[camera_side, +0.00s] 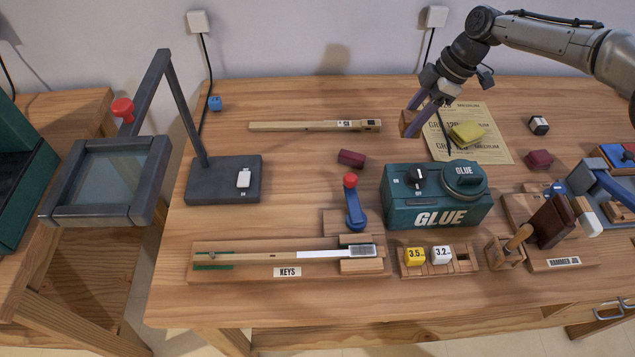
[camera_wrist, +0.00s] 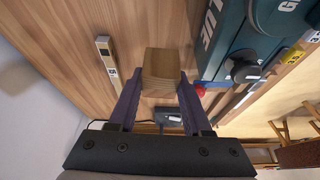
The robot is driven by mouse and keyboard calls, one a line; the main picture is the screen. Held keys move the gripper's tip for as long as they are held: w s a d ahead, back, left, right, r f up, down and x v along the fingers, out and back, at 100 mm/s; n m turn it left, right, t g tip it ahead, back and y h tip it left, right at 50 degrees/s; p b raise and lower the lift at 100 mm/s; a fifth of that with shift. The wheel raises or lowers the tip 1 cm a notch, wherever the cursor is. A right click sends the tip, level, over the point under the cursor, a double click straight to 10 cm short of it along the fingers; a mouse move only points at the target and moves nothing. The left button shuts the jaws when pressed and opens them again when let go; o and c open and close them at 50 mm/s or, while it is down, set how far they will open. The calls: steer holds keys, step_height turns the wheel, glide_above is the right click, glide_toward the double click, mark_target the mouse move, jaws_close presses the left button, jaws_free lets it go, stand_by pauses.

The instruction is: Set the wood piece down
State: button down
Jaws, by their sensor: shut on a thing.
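The wood piece (camera_wrist: 161,66) is a small brown block held between the two fingers of my gripper (camera_wrist: 158,98) in the wrist view. In the side view it shows as a small brown block (camera_side: 408,124) at the fingertips of my gripper (camera_side: 413,115). My gripper is shut on it, near the left edge of the sandpaper sheet. I cannot tell from these views how far the block is above the table (camera_side: 300,170).
A yellow-green block (camera_side: 467,132) lies on the sandpaper sheet (camera_side: 487,150). The green glue box (camera_side: 435,200) stands in front. A long wooden key (camera_side: 310,126) lies to the left, and a dark red block (camera_side: 351,158) lies between. Bare table shows around them.

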steer(key=s+a+r+m+t, duration=0.1)
steer(key=s+a+r+m, duration=0.1)
steer(key=s+a, duration=0.65)
steer(key=s+a+r+m, duration=0.15)
steer(key=s+a, duration=0.45)
steer(key=s, duration=0.6)
steer(key=w+a+f, duration=0.6)
steer(key=a+f, duration=0.1)
steer(key=w+a+f, duration=0.3)
steer(key=shift+a+f, duration=0.15)
steer(key=shift+a, duration=0.2)
steer(key=shift+f, duration=1.5)
steer(key=shift+f, duration=0.15)
steer(key=shift+c, duration=1.7)
jaws_free()
